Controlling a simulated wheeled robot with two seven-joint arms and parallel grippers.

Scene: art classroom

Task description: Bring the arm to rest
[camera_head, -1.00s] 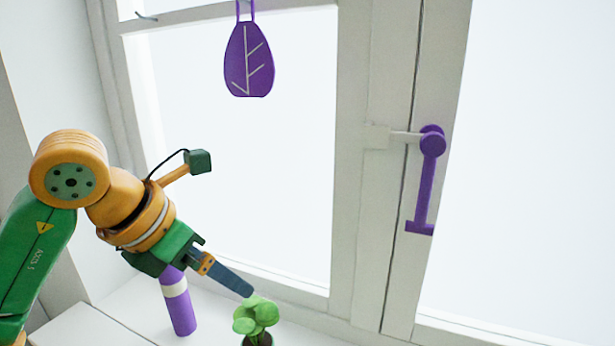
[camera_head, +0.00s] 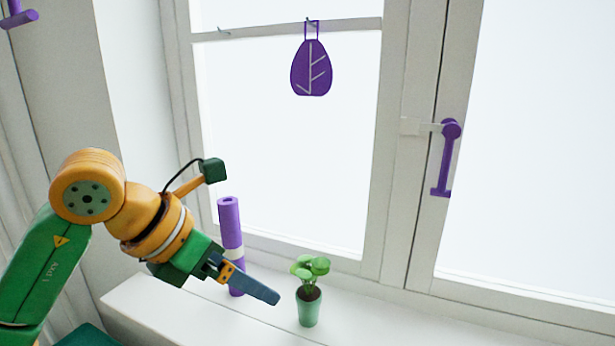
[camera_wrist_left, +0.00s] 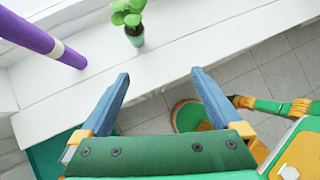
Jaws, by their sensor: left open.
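My left gripper (camera_head: 268,294) is open and empty, held out in front of the window sill. In the left wrist view its two blue fingers (camera_wrist_left: 160,75) stand wide apart with nothing between them, over the sill's front edge. In the head view the gripper is to the left of a potted plant (camera_head: 309,302) and partly covers a purple roll (camera_head: 229,218). The plant also shows in the left wrist view (camera_wrist_left: 134,35), beyond the fingers, apart from them. My right gripper is not seen.
The white sill (camera_head: 160,300) carries the roll and the plant. A purple leaf ornament (camera_head: 311,68) hangs at the window. A purple window handle (camera_head: 445,160) is at the right. Grey floor tiles (camera_wrist_left: 270,65) lie below the sill's edge.

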